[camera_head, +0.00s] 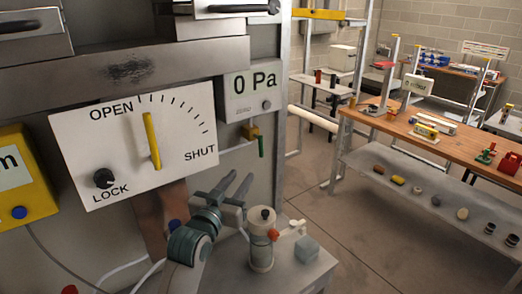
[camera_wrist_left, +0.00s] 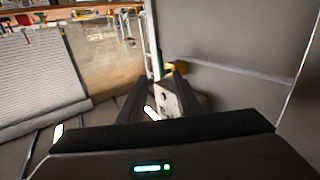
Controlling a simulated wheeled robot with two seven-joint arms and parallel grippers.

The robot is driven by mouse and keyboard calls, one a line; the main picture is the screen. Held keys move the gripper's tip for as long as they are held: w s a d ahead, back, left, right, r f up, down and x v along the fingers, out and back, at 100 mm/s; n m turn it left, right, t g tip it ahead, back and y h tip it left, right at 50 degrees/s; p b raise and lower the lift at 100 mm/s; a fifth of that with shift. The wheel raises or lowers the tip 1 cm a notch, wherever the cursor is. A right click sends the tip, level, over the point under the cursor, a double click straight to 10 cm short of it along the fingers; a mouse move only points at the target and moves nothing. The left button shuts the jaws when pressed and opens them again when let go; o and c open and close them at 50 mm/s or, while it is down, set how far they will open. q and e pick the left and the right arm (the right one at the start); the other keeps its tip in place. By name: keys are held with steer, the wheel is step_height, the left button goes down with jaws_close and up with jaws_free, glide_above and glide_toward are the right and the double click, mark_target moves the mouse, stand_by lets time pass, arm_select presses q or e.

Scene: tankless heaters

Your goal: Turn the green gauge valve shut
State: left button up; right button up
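The green gauge valve has a green handle (camera_head: 261,147) hanging down from a brass-yellow body (camera_head: 250,132), just below the grey gauge (camera_head: 251,92) that reads 0 Pa. My left gripper (camera_head: 240,174) is open and empty. Its fingers point up towards the valve from below and a little left, apart from the handle. In the left wrist view, a green piece (camera_wrist_left: 158,62) and a yellow piece (camera_wrist_left: 178,68) show just beyond the open fingers (camera_wrist_left: 160,80). My right gripper is not in view.
A white OPEN/SHUT panel (camera_head: 180,120) with a yellow pointer (camera_head: 152,140) and black LOCK knob (camera_head: 103,178) stands left of the valve. A wooden bench (camera_head: 470,150) is at right.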

mark_target(260, 151)
arm_select(q)
steer(key=p+x, duration=0.5)
steer(key=x, duration=1)
steer(key=shift+w+d+p, duration=0.1)
steer(key=shift+w+p, duration=0.05)
steer(key=shift+p, duration=0.15)
steer(key=shift+x, duration=0.9)
steer(key=shift+f, duration=0.1)
jaws_close()
